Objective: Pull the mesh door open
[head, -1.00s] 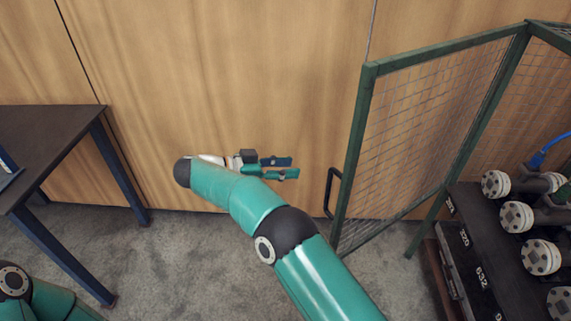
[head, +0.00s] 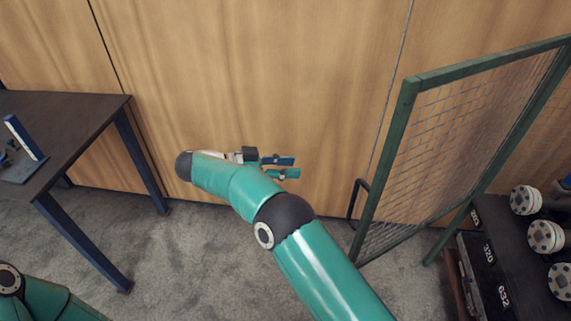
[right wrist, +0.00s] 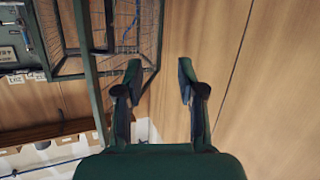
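The mesh door (head: 480,130) is a green-framed wire panel at the right of the head view, beside a wood-panelled wall. A black handle (head: 353,203) sticks out at its left upright, low down. My right gripper (head: 281,167) is left of the handle, apart from it, with its fingers pointing right. In the right wrist view its two fingers (right wrist: 160,73) are spread with nothing between them. Green framing and mesh (right wrist: 125,38) show there at the upper left; how far the door stands open I cannot tell. My left gripper is out of view.
A dark table (head: 75,130) with blue legs stands at the left. A black bench (head: 488,240) with flanged pipe parts (head: 546,237) stands right of the door. Grey floor (head: 200,260) is clear between table and door.

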